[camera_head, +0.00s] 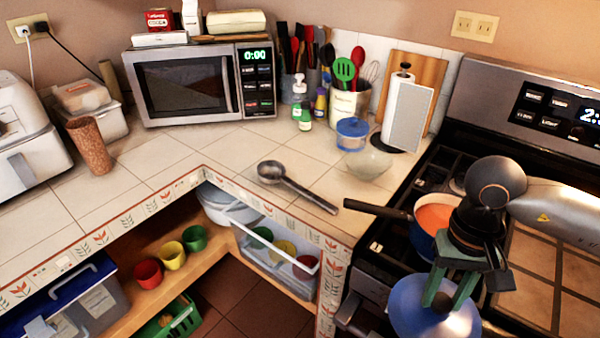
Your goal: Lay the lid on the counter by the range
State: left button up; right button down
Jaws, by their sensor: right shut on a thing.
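The blue lid (410,312) hangs at the bottom right, in front of the range (360,280). My right gripper (447,297) is shut on it, apparently at the knob, with greenish fingers pointing down. The knob is partly hidden between the fingers. A blue pan (423,232) with orange contents and a long dark handle stands uncovered on the range, partly behind my right arm. The tiled counter (325,180) meets the left side of the range. My left gripper is not in view.
A ladle (295,185) lies on the counter left of the pan handle. The microwave (200,85) is at the back left. The counter around the ladle is mostly bare.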

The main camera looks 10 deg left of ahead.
aim_at(302, 152)
jog(key=i+j+u, duration=0.25)
jog(key=j, duration=0.3)
jog(key=i+j+u, duration=0.3)
jog(key=i+j, duration=0.15)
jog(key=i+l, duration=0.35)
jog(key=i, duration=0.15)
